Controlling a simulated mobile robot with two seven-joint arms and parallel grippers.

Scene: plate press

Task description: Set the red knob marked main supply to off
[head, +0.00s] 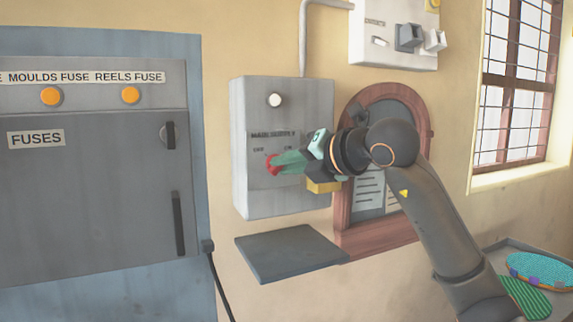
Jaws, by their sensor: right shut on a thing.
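The red knob (271,165) sits on the front of a grey wall box (255,195), under printed lettering that reads main supply. Position words are printed on either side above the knob; the left one is small and blurred. My right gripper (280,163) reaches in from the right, and its green fingers are shut on the knob. The fingers hide part of the knob, so I cannot tell which position it points to. My left gripper is not in view.
A round white lamp or button (274,100) is above the lettering. A dark shelf (290,253) juts out below the box. A grey fuse cabinet (95,210) stands at left. A wooden-framed board (375,235) hangs behind my right arm. A tray (500,250) is at lower right.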

